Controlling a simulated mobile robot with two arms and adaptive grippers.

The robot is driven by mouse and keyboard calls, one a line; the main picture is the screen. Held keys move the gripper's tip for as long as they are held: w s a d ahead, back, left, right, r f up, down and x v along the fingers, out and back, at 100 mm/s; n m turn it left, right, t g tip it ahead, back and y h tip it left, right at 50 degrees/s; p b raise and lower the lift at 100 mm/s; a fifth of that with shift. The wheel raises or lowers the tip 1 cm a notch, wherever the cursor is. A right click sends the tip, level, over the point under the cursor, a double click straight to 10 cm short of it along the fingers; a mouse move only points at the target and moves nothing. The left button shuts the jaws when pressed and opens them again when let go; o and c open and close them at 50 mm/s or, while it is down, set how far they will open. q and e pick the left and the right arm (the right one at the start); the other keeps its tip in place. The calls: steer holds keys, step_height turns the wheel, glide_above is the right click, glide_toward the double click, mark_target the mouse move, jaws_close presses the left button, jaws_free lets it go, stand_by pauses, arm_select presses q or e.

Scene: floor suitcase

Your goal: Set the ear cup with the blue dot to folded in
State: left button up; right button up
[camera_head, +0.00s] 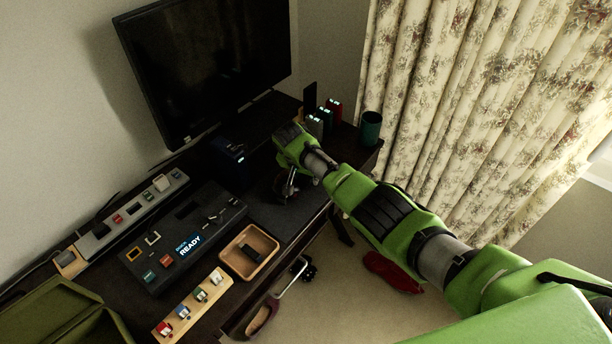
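My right arm reaches in from the right, and my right gripper (287,186) is over the dark desk near its front edge. Its dark fingers are small and in shadow, so I cannot tell whether they are open or shut, or whether they touch anything. I cannot make out an ear cup or a blue dot. Headphones could be hidden by the gripper or lost in the dark desktop around it. My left gripper is not in view.
Left of the gripper are a wooden tray (269,239) with a dark item, a console reading READY (189,246), and a wooden strip with coloured blocks (213,302). A monitor (215,60) stands behind. A teal cup (371,127) stands at the right end. Shoes lie on the floor.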

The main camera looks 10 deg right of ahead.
steer(key=shift+r, duration=0.1)
stand_by(0.3)
steer(key=v, duration=1.2)
